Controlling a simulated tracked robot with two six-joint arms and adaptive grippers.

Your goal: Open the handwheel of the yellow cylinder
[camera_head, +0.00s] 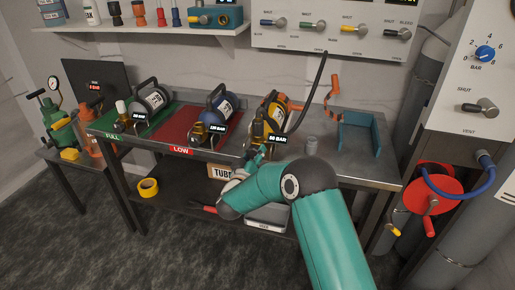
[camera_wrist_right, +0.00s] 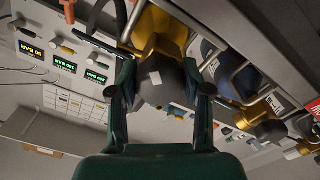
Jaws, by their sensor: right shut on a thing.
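The yellow cylinder (camera_head: 272,107) lies on the steel bench, with a brass valve end facing the front and a black hose at its right. Its yellow and brass part (camera_wrist_right: 157,35) fills the upper middle of the right wrist view. The dark grey handwheel (camera_wrist_right: 158,80) sits between the fingers of my right gripper (camera_wrist_right: 161,92), which is shut on it. In the head view my right gripper (camera_head: 255,157) is at the front of the cylinder, mostly hidden behind my teal arm. My left gripper is not in view.
A blue cylinder (camera_head: 217,106) on a red mat (camera_head: 175,125) and a grey cylinder (camera_head: 151,97) on a green mat lie to the left. A valve panel (camera_head: 340,22) hangs behind.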

